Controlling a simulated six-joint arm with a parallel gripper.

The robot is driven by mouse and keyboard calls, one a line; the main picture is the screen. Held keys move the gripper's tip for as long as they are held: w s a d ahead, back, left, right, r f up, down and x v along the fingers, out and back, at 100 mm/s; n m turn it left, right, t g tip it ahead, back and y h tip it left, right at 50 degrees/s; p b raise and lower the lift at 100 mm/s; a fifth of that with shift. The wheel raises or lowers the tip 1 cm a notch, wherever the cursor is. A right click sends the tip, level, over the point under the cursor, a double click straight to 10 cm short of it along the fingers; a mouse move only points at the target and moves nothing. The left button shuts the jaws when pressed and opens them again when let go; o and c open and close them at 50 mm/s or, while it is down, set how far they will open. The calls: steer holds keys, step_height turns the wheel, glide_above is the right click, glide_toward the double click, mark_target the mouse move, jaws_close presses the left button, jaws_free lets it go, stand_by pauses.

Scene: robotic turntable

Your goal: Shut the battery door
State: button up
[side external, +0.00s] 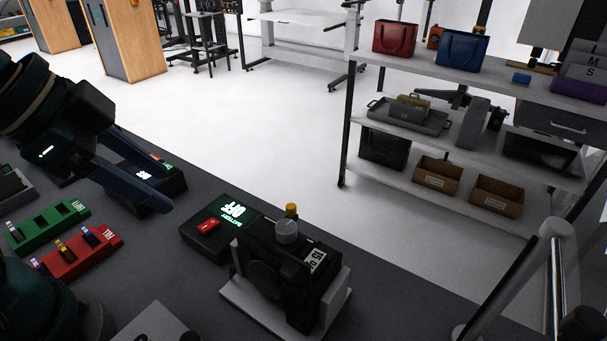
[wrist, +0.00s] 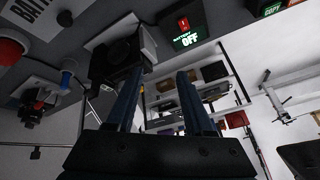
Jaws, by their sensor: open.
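A black device (side external: 285,275) with a yellow-topped knob and a "15" label stands on a white base on the dark bench in the side view. It also shows in the wrist view (wrist: 112,60), beyond my left finger. Left of it is a black battery box (side external: 203,242) with a red switch (side external: 208,225) and a green lit "BATTERY OFF" sign; the wrist view shows its sign too (wrist: 188,39). I cannot pick out a battery door clearly. My gripper (side external: 165,190) is open and empty, above the bench, left of the battery box and apart from it.
A green tray (side external: 45,227) and a red tray (side external: 75,258) with small batteries lie at the left. Another lit black box (side external: 150,195) is partly behind my gripper. Shelves (side external: 470,170) with bags and boxes stand across the floor. A metal post (side external: 555,285) rises at the right.

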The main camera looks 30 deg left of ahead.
steer(key=shift+s+a+f+n+y, duration=0.35)
steer(key=shift+a+n, duration=0.3)
steer(key=shift+n, duration=1)
steer(key=shift+s+a+f+n+y, duration=0.3)
steer(key=shift+a+n, duration=0.3)
steer(key=shift+n, duration=1)
steer(key=shift+s+a+f+n+y, duration=0.3)
steer(key=shift+a+n, duration=0.35)
steer(key=shift+n, duration=1)
